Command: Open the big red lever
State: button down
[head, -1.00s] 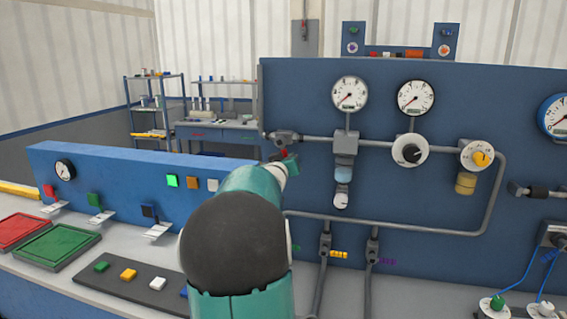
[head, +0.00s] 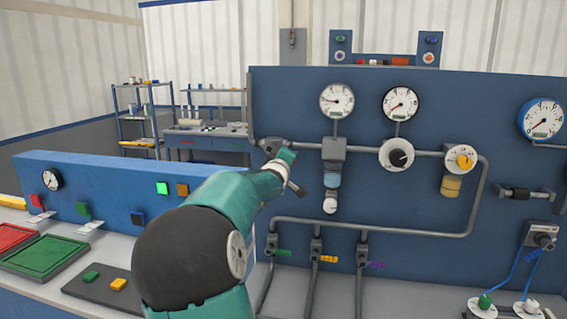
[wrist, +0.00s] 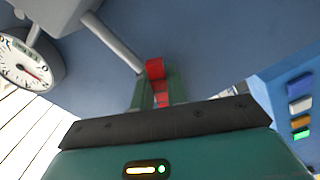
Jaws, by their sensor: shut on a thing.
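The red lever (wrist: 155,68) shows in the wrist view between the green fingers of my gripper (wrist: 158,90), which is shut on it. In the head view my gripper (head: 287,154) is at the grey valve (head: 271,145) on the left end of the upper pipe. My own gripper and arm hide the lever there. A grey pipe (wrist: 115,45) runs toward the lever in the wrist view.
The blue panel (head: 400,220) carries a left gauge (head: 337,101), a second gauge (head: 401,104) and a black knob (head: 397,156). A lower pipe (head: 370,229) runs below my gripper. A low blue console (head: 110,190) stands at left.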

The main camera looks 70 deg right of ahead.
jog(key=r+n, duration=0.1)
jog(key=n, duration=0.2)
jog(key=r+n, duration=0.1)
jog(key=n, duration=0.1)
jog(key=shift+s+r, duration=0.3)
jog(key=shift+n, duration=0.3)
jog(key=c, duration=1.4)
grip_release()
jog(key=shift+r, duration=0.1)
jog(key=shift+a, duration=0.1)
jog(key=shift+s+a, duration=0.35)
jog(key=shift+a, duration=1.85)
jog(key=shift+s+a, duration=0.4)
jog(key=shift+a, duration=1.85)
jog(key=shift+s+a, duration=0.35)
jog(key=shift+a, duration=1.85)
